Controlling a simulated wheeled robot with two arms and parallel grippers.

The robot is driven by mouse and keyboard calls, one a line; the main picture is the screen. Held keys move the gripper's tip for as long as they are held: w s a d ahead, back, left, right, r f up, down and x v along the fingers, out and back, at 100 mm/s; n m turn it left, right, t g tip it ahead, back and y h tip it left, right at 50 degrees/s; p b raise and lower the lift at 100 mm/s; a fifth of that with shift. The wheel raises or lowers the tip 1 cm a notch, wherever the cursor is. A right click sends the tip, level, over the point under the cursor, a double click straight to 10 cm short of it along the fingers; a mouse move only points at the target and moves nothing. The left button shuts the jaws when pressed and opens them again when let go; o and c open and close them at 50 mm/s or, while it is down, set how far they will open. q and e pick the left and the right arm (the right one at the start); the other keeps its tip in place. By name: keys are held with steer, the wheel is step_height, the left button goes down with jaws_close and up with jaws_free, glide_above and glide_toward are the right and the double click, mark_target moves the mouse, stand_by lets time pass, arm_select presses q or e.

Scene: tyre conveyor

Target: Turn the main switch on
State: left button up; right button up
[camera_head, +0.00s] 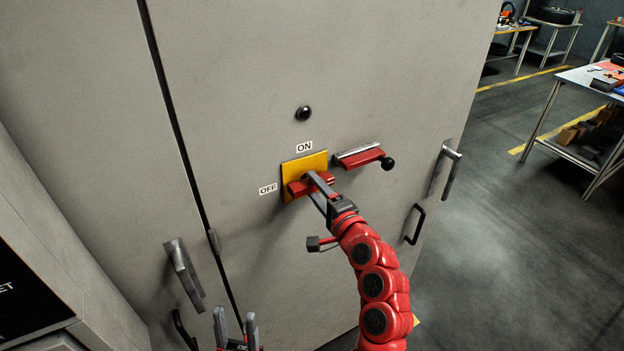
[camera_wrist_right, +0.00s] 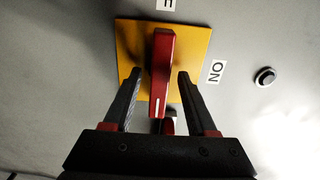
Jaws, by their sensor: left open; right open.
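The main switch has a red handle (camera_head: 299,187) on a yellow square plate (camera_head: 303,164) on the grey cabinet door. The handle lies level, in line with the OFF label (camera_head: 268,189) at its left. The ON label (camera_head: 304,146) is above the plate. My right gripper (camera_head: 317,183) is at the handle, partly covering it. In the right wrist view, its open fingers (camera_wrist_right: 160,76) stand on either side of the red handle (camera_wrist_right: 161,60), with a gap visible on both sides. My left gripper (camera_head: 236,322) is open and empty at the bottom, away from the switch.
A red lever with a black knob (camera_head: 388,163) is right of the switch. A black round button (camera_head: 303,113) is above it. Metal door handles (camera_head: 184,273) (camera_head: 447,172) stick out on both sides. Workbenches (camera_head: 580,77) stand at the far right, with open floor between.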

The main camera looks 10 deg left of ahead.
steer(key=shift+x, duration=0.75)
jaws_close()
